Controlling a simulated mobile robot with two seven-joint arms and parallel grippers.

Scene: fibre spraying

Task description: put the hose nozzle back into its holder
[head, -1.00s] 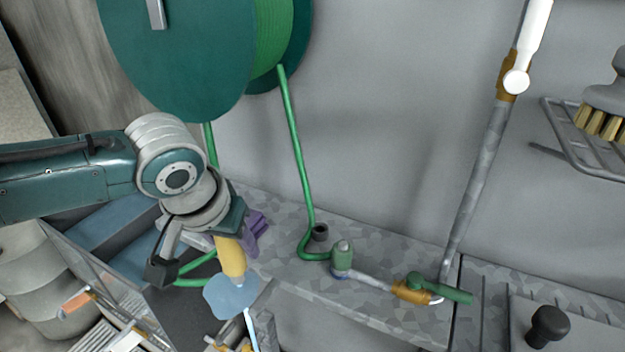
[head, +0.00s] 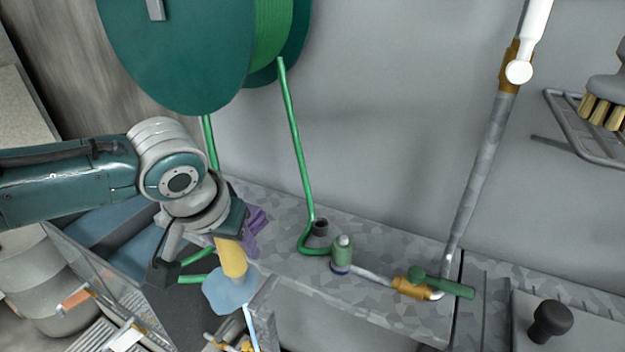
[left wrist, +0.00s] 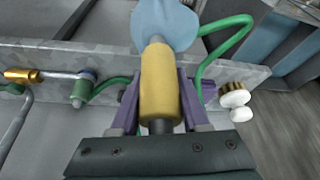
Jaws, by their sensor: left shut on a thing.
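My left gripper (head: 236,240), with purple fingers, is shut on a yellow cylinder, which looks like the hose nozzle (head: 233,262). In the left wrist view the nozzle (left wrist: 160,85) lies between both fingers, with a pale blue flared shape (left wrist: 165,22) at its far end. The gripper is at the left end of the grey speckled ledge. A small dark open cup (head: 320,226) stands on the ledge, to the right of the gripper and apart from it; I cannot tell whether it is the holder. My right gripper is not in view.
A green hose (head: 292,130) runs from the dark green reel (head: 175,50) down to the ledge (head: 285,265). A green fitting (head: 341,256) and a brass valve (head: 413,286) stand right of the cup. A black knob (head: 549,322) is further right.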

